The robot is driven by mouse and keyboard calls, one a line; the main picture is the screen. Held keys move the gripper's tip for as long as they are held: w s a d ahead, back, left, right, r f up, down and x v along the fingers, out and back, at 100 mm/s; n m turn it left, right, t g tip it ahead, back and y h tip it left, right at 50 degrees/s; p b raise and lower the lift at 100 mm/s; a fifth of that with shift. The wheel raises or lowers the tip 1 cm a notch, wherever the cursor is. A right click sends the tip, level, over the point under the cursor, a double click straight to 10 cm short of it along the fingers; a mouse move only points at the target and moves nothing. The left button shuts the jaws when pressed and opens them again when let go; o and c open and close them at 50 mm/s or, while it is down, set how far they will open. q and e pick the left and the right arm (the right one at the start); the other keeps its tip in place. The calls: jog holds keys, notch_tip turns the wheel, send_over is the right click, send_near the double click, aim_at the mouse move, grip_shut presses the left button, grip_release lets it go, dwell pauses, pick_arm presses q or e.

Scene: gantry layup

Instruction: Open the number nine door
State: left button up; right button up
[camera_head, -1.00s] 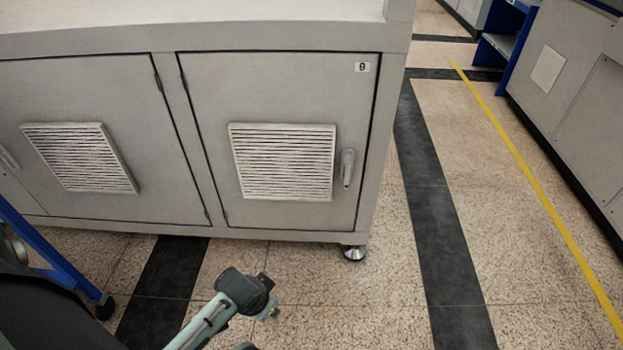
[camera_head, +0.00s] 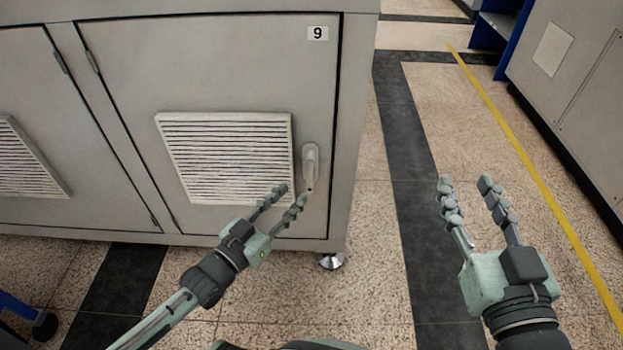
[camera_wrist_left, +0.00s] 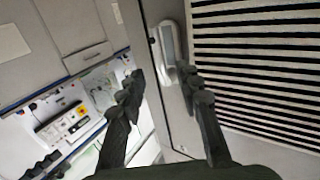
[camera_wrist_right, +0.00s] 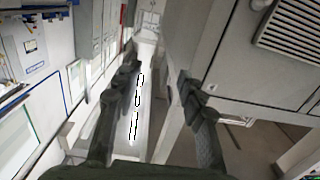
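The number nine door (camera_head: 215,60) is a grey cabinet door with a "9" label (camera_head: 317,33) at its top right and a louvred vent (camera_head: 225,150). It looks closed. Its light grey upright handle (camera_head: 310,165) sits at the right edge, and shows in the left wrist view (camera_wrist_left: 169,42). My left gripper (camera_head: 292,194) is open and empty, low in front of the door, just left of and below the handle. In the left wrist view its fingers (camera_wrist_left: 160,78) are apart, with the handle ahead between them, nearer the right finger. My right gripper (camera_head: 465,183) is open and empty, right of the cabinet over the floor.
Another vented door (camera_head: 50,120) adjoins on the left. A metal cabinet foot (camera_head: 331,261) stands at the lower right corner. The aisle floor (camera_head: 440,110) right of the cabinet is clear, with a yellow line (camera_head: 530,165). A grey cabinet (camera_head: 580,85) stands at the far right.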

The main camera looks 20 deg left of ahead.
aim_at(308, 179)
pick_arm(q)
jog(key=x, duration=0.6)
jog(key=shift+w+b, duration=0.2)
jog(key=shift+b, duration=0.15)
pick_arm(e)
jog(key=r, duration=0.1)
jog(key=a+r+t+y, duration=0.1)
jog(key=s+r+t, duration=0.1)
jog(key=r, duration=0.1)
jog(key=shift+a, duration=0.25)
pick_arm(q)
grip_shut()
